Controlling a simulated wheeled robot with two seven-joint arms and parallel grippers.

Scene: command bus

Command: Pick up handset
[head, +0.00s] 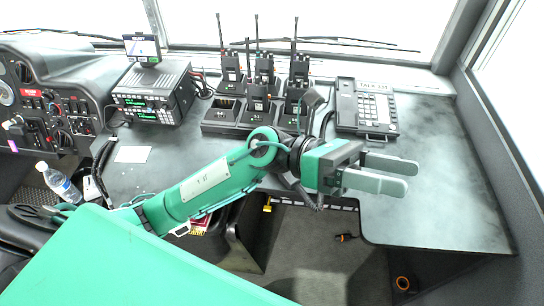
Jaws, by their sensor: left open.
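A black desk phone (366,110) with a keypad and a "TALK" label stands on the grey desk at the back right. A dark curved piece (311,101) beside its left edge looks like a handset, partly hidden behind my arm; I cannot tell for sure. My left gripper (405,177) is open and empty. Its two grey fingers point right, in front of the phone in the picture and apart from it. My right gripper is not in view.
Several handheld radios (262,78) stand in a charger left of the phone. A radio unit (155,92) with a small screen (142,46) stands further left. A bottle (58,182) lies at far left. The desk's right side (440,180) is clear; its front edge drops to the floor.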

